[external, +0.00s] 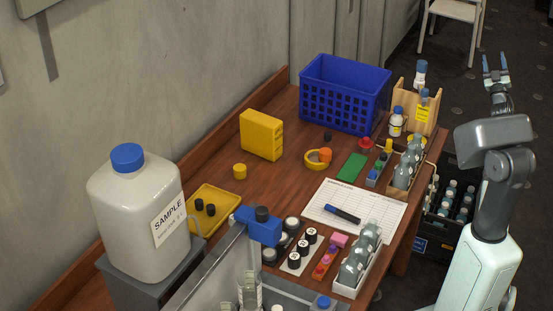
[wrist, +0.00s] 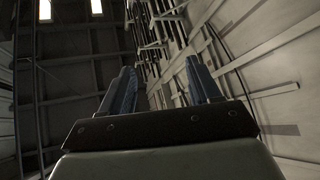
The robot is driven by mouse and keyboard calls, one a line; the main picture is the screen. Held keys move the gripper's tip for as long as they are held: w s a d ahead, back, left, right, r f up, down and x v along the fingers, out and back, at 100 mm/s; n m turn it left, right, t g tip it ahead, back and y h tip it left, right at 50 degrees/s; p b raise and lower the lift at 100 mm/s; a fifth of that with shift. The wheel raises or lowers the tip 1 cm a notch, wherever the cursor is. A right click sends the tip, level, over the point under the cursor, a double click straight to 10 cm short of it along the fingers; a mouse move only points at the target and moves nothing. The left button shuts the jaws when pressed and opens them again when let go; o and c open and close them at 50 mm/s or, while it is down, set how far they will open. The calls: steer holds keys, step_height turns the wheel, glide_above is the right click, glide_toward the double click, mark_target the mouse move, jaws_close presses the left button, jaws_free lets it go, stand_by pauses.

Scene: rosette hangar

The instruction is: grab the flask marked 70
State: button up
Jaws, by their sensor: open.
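My gripper (external: 496,62) is open and empty, pointing up, high at the right side of the external view and apart from the table. In the wrist view, its two blue fingers (wrist: 160,78) stand apart with nothing between them. Several grey flasks stand in a white rack (external: 349,291) at the table's front edge. More grey flasks stand in a wooden rack (external: 390,187) further back on the right. The numbers on the flasks are too small to read, so I cannot tell which is marked 70. The wrist view shows no flask.
A black crate of bottles (external: 437,226) is below the right edge. A paper sheet (external: 375,208) lies between the racks.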

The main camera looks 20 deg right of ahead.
steer(key=w+a+r+y, duration=0.1)
steer(key=w+a+r, duration=0.1)
steer(key=a+r, duration=0.3)
steer(key=w+a+f+g+y, duration=0.1)
steer(key=w+a+g, duration=0.1)
steer(key=w+a, duration=0.5)
steer(key=w+a+f+g, duration=0.2)
steer(key=w+a, duration=0.2)
steer(key=a, duration=0.6)
steer(key=w+a+f+n+g+y, duration=0.1)
steer(key=a+f+n+g+y, duration=0.3)
steer(key=a, duration=1.2)
steer(key=a+f+n+g+y, duration=0.15)
steer(key=a+f, duration=0.35)
steer(key=a, duration=1)
steer(key=n+g+y, duration=0.5)
steer(key=n+g, duration=0.9)
steer(key=g, duration=0.1)
glide_above(232, 224)
steer(key=w+d, duration=0.2)
steer(key=d, duration=0.3)
step_height(232, 224, down, 8)
steer(key=shift+m, duration=0.25)
steer(key=x, duration=1.3)
steer(key=shift+w+a, duration=0.1)
steer(key=shift+a, duration=0.15)
